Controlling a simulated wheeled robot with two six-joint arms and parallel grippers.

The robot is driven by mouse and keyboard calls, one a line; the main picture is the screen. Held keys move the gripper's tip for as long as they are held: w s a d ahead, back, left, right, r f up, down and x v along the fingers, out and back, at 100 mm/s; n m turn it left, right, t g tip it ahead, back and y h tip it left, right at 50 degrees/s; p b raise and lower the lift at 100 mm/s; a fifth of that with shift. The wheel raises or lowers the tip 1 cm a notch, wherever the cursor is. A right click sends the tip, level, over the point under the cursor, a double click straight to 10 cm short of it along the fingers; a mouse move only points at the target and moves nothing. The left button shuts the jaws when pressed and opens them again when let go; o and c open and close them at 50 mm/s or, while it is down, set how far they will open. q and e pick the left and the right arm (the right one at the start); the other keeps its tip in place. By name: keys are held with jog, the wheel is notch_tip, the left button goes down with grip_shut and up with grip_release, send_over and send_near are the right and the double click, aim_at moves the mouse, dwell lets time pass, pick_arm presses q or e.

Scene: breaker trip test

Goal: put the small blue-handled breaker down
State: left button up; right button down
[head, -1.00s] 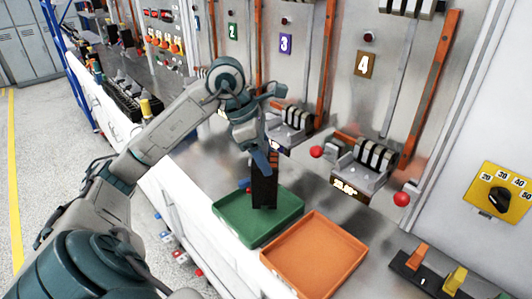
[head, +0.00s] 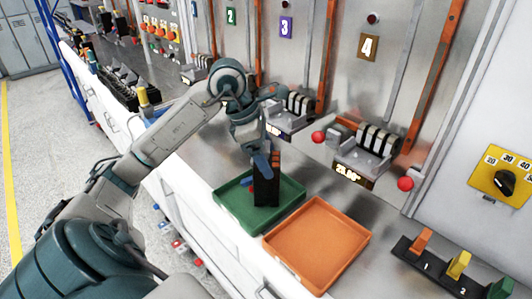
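A dark, upright breaker (head: 267,186) with orange marks on its face is in the middle of the head view. A small blue part (head: 247,181) shows at its left side. My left gripper (head: 262,160) comes down over the breaker's top and appears shut on it; its blue fingertip lies against the dark body. The breaker's lower end is within the outline of the green tray (head: 234,222). I cannot tell whether it touches the tray floor. My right gripper is not in view.
An orange tray (head: 318,245), empty, lies just right of the green one. Behind stand panel bays with grey multi-pole units (head: 368,150) and red knobs (head: 405,184). A rack of coloured levers (head: 440,268) is at the lower right. The bench's front edge runs close by the trays.

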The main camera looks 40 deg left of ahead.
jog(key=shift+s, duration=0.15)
pick_arm(q)
jog(key=shift+r+p, duration=0.35)
jog(key=b+v, duration=0.1)
jog(key=v, duration=1)
jog(key=shift+r, duration=0.35)
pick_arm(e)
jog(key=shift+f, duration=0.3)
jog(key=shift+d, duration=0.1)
